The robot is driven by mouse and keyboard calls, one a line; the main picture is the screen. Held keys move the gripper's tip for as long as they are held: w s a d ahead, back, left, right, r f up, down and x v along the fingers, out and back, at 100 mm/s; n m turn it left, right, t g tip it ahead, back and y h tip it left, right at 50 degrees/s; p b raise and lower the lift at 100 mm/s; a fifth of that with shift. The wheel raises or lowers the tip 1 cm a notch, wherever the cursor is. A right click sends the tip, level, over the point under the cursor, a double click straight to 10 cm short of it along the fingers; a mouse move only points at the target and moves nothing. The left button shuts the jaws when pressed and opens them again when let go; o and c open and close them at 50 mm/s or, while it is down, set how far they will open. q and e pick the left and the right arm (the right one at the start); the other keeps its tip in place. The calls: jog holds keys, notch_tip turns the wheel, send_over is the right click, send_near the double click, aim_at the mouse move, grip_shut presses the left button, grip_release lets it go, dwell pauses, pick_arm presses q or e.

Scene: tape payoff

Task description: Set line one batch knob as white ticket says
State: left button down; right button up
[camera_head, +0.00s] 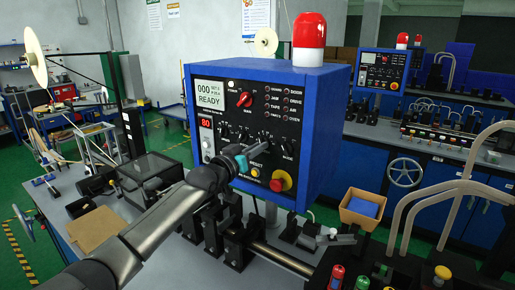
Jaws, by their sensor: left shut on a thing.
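The blue control box (328,120) stands in the middle with a black front panel. A row of small black knobs with dials, one of them a knob (224,131), runs across the panel below a red main switch (244,99). My left gripper (256,152) reaches in from the lower left and is shut at the panel, on what looks like a knob in the lower part of the row. The fingers hide that knob, so its pointer cannot be read. The display (210,95) shows 000 and READY. I cannot make out a white ticket. My right gripper is not in view.
A red-topped emergency button (280,181) on yellow sits just below right of the gripper. A red beacon (309,40) tops the box. A cardboard bin (361,208) stands to the right. Machine parts crowd the bench below. A similar blue box (381,72) stands behind.

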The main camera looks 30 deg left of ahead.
pick_arm(q)
jog(key=c, duration=0.9)
grip_release()
jog(key=shift+s, duration=0.1)
jog(key=shift+s+a+b, duration=0.3)
jog(key=shift+s+a, duration=0.05)
jog(key=shift+s, duration=2.15)
jog(key=shift+s+a+b, duration=0.25)
jog(key=shift+s+a, duration=0.1)
jog(key=shift+s, duration=2.1)
jog(key=shift+s+a+b, duration=0.3)
jog(key=shift+s+a, duration=0.05)
jog(key=shift+s, duration=2.15)
